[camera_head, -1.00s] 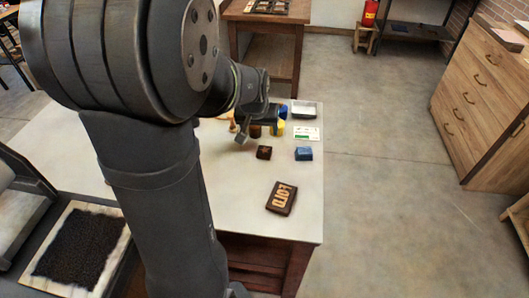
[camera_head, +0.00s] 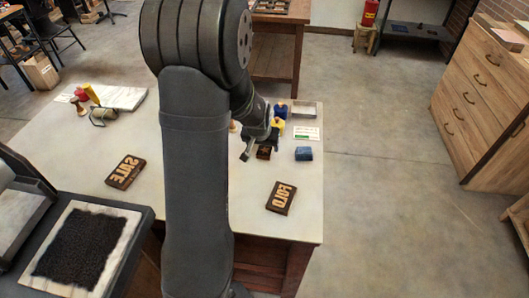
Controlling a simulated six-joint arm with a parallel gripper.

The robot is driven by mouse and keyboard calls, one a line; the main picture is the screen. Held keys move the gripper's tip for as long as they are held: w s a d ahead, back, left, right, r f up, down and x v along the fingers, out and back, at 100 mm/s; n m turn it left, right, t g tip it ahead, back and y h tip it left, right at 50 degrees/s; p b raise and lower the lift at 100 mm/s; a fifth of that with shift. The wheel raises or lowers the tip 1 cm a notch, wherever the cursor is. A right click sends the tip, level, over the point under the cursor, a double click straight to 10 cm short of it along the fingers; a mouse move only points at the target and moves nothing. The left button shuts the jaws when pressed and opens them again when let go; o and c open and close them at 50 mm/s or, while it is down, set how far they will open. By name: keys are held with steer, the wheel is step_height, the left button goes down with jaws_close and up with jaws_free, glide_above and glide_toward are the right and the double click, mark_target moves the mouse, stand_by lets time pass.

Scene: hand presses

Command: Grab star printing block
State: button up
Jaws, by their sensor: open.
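The small dark brown block (camera_head: 264,153), which looks like the star printing block, lies on the pale table top near its back right part. A lighter mark shows on its top, too small to read clearly. My gripper (camera_head: 259,147) is open and empty, just above or beside this block. Its fingers partly cover the block's back edge. I cannot tell whether they touch it.
Blue and yellow items (camera_head: 280,118), a grey tray (camera_head: 303,109) and a card (camera_head: 306,133) are behind. The FOLD block (camera_head: 281,198) is in front; the SALE block (camera_head: 126,172) is far left.

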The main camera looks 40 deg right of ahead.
mark_target(265, 149)
steer(key=shift+w+d+x, duration=0.15)
steer(key=shift+w+x, duration=0.05)
steer(key=shift+x, duration=1.2)
steer(key=shift+w+d+x, duration=0.15)
steer(key=shift+w+x, duration=0.05)
steer(key=shift+x, duration=1.2)
steer(key=shift+r, duration=0.25)
steer(key=c, duration=1.1)
steer(key=shift+o, duration=0.2)
